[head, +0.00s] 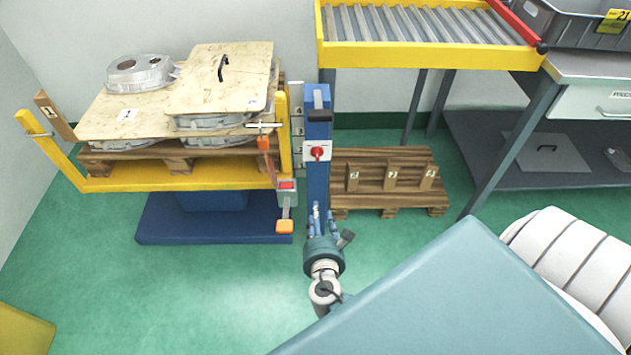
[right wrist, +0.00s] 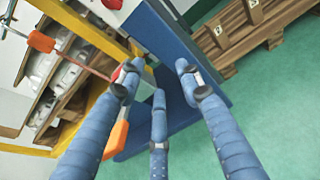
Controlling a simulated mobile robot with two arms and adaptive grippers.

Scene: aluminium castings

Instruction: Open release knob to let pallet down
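A red knob (head: 317,152) sits on a white plate on the blue post (head: 318,185); its edge shows at the top of the right wrist view (right wrist: 112,3). Lower left, a grey box carries a red part (head: 287,185), partly behind a finger in the right wrist view (right wrist: 119,73); an orange lever end (head: 285,226) hangs below. Which one is the release knob is not marked. The loaded wooden pallet (head: 178,166) rests raised in the yellow frame (head: 200,181). My right gripper (head: 317,212) is open and empty before the post, below the red knob. My left gripper is not in view.
A wooden pallet (head: 390,195) with numbered blocks lies right of the post. A yellow roller conveyor (head: 425,60) stands behind it, with a workbench (head: 595,68) at right. A blue base (head: 165,222) lies under the frame.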

